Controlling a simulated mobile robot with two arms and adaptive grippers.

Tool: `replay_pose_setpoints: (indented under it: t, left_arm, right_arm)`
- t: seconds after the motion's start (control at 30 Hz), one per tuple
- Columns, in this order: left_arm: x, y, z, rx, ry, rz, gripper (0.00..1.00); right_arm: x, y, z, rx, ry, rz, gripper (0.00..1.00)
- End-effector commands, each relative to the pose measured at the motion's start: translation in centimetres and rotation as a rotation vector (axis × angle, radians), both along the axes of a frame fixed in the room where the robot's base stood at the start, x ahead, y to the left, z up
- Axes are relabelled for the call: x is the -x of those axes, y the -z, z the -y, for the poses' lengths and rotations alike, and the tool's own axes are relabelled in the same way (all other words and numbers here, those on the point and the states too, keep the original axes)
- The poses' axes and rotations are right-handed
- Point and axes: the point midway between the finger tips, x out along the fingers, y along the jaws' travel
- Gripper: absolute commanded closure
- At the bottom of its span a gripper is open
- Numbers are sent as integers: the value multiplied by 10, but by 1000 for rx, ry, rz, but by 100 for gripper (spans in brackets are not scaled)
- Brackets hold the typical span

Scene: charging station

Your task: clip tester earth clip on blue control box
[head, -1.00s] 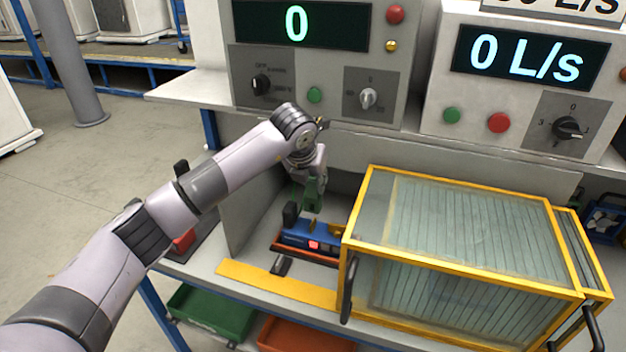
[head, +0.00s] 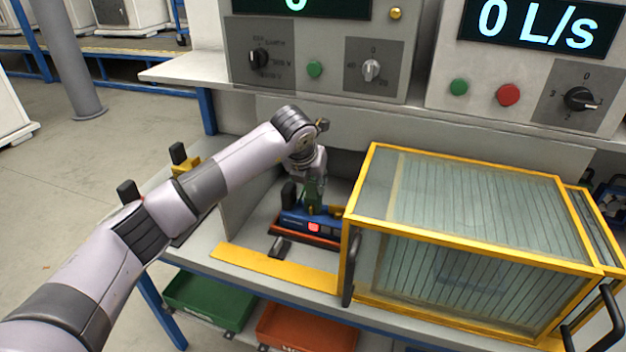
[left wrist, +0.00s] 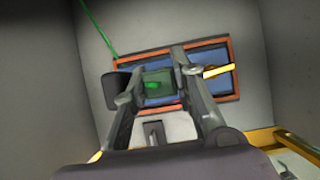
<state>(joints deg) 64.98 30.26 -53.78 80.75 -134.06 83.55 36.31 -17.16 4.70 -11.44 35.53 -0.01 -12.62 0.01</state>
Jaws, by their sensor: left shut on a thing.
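The blue control box (head: 296,217) sits in a red-orange frame inside the open test bay, with a red patch on its front. My left gripper (head: 315,181) points down over it, shut on the green earth clip (head: 314,194). The clip's lower end overlaps the top of the box in the head view; I cannot tell whether it grips it. In the left wrist view the clip (left wrist: 157,86) lies between the fingers (left wrist: 158,92), over the blue box (left wrist: 211,56). A green cable (left wrist: 97,29) runs to the upper left. My right gripper is not in view.
A yellow-framed clear guard (head: 460,205) stands close on the right, with a grey bay wall on the left. A yellow strip (head: 275,269) edges the bench front. The tester panel (head: 318,60) is above. Green (head: 208,298) and orange (head: 305,328) trays sit below.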

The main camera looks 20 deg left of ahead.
Motion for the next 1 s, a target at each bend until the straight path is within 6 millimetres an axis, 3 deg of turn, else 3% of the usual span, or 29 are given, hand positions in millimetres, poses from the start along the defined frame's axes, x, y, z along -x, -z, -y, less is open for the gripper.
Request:
replay_pose_setpoints:
  t: [0.17, 0.2, 0.5, 0.83, 1.0]
  left_arm:
    - [0, -1, 0, 0, 0, 1, 100]
    - [0, -1, 0, 0, 0, 1, 73]
    - [0, -1, 0, 0, 0, 1, 53]
    - [1, -2, 0, 0, 1, 0, 52]
    - [9, -18, -1, -1, 2, 3, 52]
  right_arm:
    - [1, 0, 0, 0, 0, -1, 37]
    - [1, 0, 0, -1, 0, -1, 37]
    - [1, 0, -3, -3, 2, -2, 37]
    - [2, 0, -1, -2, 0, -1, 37]
    - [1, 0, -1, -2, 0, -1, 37]
